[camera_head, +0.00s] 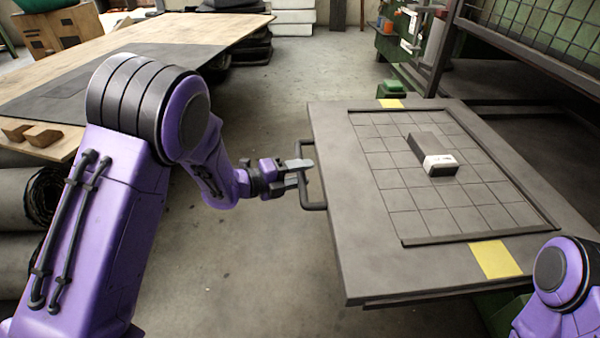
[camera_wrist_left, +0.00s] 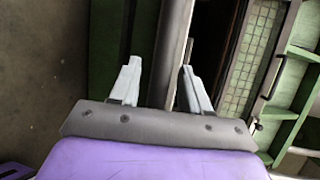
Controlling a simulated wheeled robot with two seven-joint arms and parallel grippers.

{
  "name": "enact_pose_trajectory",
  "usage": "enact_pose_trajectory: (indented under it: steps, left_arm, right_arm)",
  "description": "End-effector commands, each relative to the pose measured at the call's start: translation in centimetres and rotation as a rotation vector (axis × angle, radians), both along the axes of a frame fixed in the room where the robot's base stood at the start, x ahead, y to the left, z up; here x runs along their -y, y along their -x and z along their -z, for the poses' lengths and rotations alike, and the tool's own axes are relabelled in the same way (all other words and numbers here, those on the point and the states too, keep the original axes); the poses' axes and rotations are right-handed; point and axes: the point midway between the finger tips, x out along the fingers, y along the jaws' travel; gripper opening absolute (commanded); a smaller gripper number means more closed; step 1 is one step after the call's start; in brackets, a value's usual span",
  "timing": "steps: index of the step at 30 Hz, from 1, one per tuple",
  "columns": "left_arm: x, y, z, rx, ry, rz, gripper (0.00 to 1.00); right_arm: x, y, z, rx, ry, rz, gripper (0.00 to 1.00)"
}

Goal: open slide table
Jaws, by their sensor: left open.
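The slide table (camera_head: 365,255) is a grey slab with a gridded top, on the right in the head view. A dark handle (camera_head: 314,206) sticks out from its left edge. My left gripper (camera_head: 300,172) is open at the handle, its fingers overlapping the handle's bar in the head view. In the left wrist view, the two pale fingers (camera_wrist_left: 161,85) stand apart with a grey bar (camera_wrist_left: 173,45) running between them; contact cannot be told. Part of my right arm shows at the lower right, but its gripper is out of view.
A dark block with a white label (camera_head: 433,153) lies on the grid. Yellow patches (camera_head: 495,259) mark the tabletop. A wooden table (camera_head: 150,42) with a dark sheet stands at the left, above rolls (camera_head: 40,200). A green rack (camera_head: 540,35) stands at the back right. The floor (camera_head: 260,260) between is clear.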

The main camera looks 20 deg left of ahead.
Motion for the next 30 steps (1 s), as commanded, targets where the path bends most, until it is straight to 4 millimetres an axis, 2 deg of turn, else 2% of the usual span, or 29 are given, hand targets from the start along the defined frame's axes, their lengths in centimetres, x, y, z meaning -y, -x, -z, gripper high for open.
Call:
enact_pose_trajectory:
  steps: [4,12,15,20,30]
  left_arm:
    - [-1.4,1.3,-0.6,-0.002,0.003,-0.004,0.46]
    - [-5.6,5.9,-1.8,0.000,0.005,-0.005,0.46]
    - [-6.6,6.9,-1.9,0.001,0.001,-0.004,0.46]
    - [-7.1,7.5,-1.9,0.000,0.001,-0.002,0.46]
    - [-7.1,7.5,-1.9,0.000,0.000,-0.002,0.46]
  right_arm:
    - [0.0,0.0,-0.6,0.001,0.001,0.000,0.77]
    - [0.1,-0.1,-1.7,0.001,0.001,-0.001,0.77]
    - [0.1,-0.1,-1.9,0.001,0.001,-0.001,0.77]
    - [0.1,-0.1,-1.9,0.001,0.001,-0.001,0.77]
    - [0.1,-0.1,-1.9,0.001,0.001,-0.001,0.77]
